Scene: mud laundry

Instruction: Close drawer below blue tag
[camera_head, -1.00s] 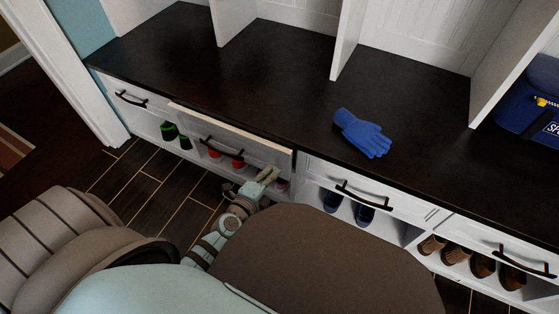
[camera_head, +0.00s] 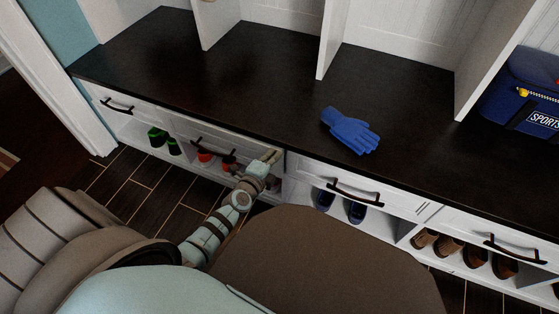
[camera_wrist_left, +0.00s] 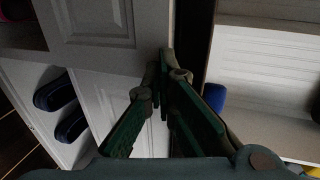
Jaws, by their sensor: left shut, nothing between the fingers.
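The second drawer from the left (camera_head: 182,127) has a white front with a dark handle. It appears flush, or nearly so, under the dark bench top. My left gripper (camera_head: 271,156) is shut and empty at the right end of this drawer front and seems to touch it. Its green-padded fingers (camera_wrist_left: 168,95) also show in the left wrist view, close to white panelling. The gripper hides part of the drawer's right end. No blue tag is visible. My right gripper is out of view.
A blue glove (camera_head: 350,131) lies on the dark bench top (camera_head: 250,95). Other drawers with dark handles flank this one, including the one to the right (camera_head: 395,204). Pairs of shoes (camera_head: 356,212) stand in the cubbies below. A blue sports bag (camera_head: 515,92) sits at right.

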